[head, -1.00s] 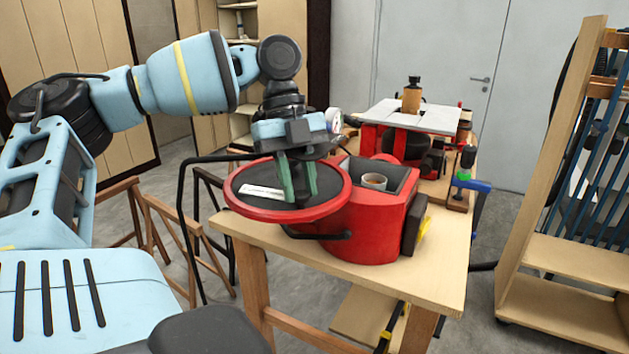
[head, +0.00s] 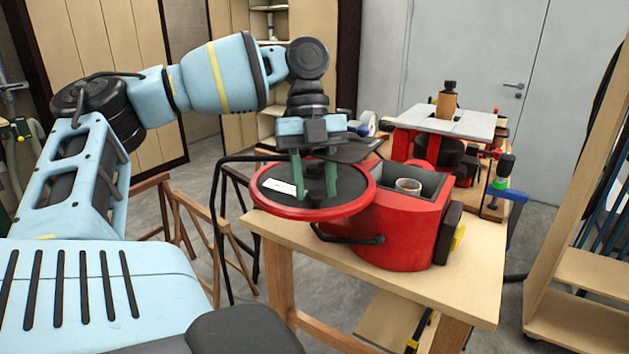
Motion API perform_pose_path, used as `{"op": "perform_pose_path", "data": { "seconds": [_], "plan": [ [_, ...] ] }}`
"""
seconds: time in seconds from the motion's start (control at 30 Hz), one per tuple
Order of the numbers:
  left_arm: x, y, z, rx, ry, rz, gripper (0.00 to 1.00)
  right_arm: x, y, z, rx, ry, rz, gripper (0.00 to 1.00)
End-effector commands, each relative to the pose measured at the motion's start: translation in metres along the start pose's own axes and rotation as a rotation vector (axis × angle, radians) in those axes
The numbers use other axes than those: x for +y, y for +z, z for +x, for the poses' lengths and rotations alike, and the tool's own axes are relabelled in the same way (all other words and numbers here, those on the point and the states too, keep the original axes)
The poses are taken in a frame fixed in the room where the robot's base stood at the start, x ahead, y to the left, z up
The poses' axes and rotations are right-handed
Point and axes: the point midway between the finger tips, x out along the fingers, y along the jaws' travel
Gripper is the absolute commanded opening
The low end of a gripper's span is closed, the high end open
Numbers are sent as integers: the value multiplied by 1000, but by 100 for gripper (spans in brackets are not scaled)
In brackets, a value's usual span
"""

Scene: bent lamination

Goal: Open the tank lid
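A red tank (head: 405,240) stands on a wooden table. The round lid (head: 350,192), with a red rim, dark top and white label, lies level at the tank's left side. A dark bar handle (head: 345,238) shows below its front rim. The tank's dark box-shaped opening beside the lid shows a small cup (head: 408,186). My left gripper (head: 315,186) points down over the lid, its two green fingers apart. Something dark shows between the fingers; I cannot tell whether they touch it. My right gripper is not in view.
The wooden table (head: 455,285) has bare room in front of the tank. Behind stands a red machine with a grey top (head: 455,122) and a brown bottle (head: 447,103). A wooden rack (head: 570,290) stands at the right. Wooden trestles (head: 190,230) stand at the left.

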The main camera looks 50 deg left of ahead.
Motion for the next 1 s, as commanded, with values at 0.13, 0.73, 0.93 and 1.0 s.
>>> {"op": "perform_pose_path", "data": {
  "seconds": [0.13, 0.73, 0.93, 1.0],
  "plan": [
    [0, 0, 0, 1, 1, 0, 49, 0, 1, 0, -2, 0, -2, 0],
    [-1, 1, -49, -1, 0, -2, 49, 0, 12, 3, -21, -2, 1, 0],
    [-1, 0, -71, 1, 1, -1, 49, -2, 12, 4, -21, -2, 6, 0],
    [-1, 0, -75, 1, 0, -1, 49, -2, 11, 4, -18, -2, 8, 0]
  ]
}}
